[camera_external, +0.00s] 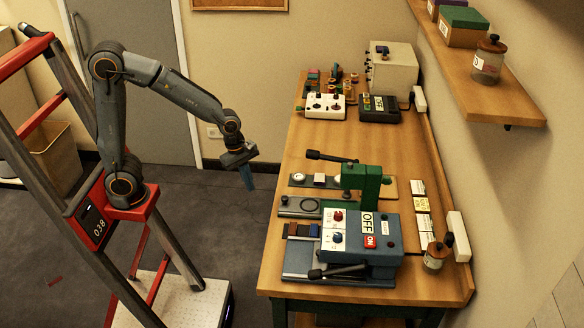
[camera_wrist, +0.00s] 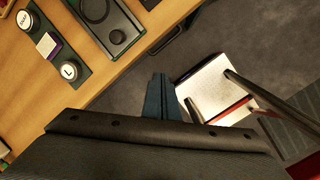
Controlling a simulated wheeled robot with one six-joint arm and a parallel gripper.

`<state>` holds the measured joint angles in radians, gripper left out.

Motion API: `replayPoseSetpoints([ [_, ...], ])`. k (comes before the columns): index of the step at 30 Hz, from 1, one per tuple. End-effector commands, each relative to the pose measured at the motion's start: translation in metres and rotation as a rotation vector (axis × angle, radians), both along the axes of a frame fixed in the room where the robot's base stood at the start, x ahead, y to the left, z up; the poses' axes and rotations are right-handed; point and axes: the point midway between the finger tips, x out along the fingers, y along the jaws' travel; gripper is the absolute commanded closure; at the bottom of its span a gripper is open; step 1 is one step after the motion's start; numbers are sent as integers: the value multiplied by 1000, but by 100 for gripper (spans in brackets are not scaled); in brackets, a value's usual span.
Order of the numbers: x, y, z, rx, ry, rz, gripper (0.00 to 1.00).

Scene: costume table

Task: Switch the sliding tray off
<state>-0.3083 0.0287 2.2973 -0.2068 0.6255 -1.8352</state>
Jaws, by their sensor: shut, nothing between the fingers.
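A blue-grey machine (camera_external: 372,240) stands at the near end of the table, with a white OFF label, a red ON label and knobs on its faces. A dark plate (camera_external: 298,260) with several coloured blocks lies at its left side, and a black-handled lever (camera_external: 335,271) is at its front. I cannot tell which part is the sliding tray. My gripper (camera_external: 247,178) hangs left of the table over the floor, pointing down, touching nothing. In the wrist view my gripper (camera_wrist: 160,88) is shut and empty.
A green press (camera_external: 362,180) stands behind the machine on the wooden table (camera_external: 330,137). A dark tray with a ring (camera_wrist: 112,30) shows in the wrist view. White and dark control boxes (camera_external: 324,106) stand farther back. A shelf (camera_external: 475,75) overhangs the right side.

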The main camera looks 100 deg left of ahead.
Motion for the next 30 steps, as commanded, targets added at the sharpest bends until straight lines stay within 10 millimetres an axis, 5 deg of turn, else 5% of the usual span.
replayPoseSetpoints([
  [6,13,27,30,-102,-25,413,100],
  [12,19,40,43,-160,-37,619,100],
  [30,24,42,36,-174,-37,664,100],
])
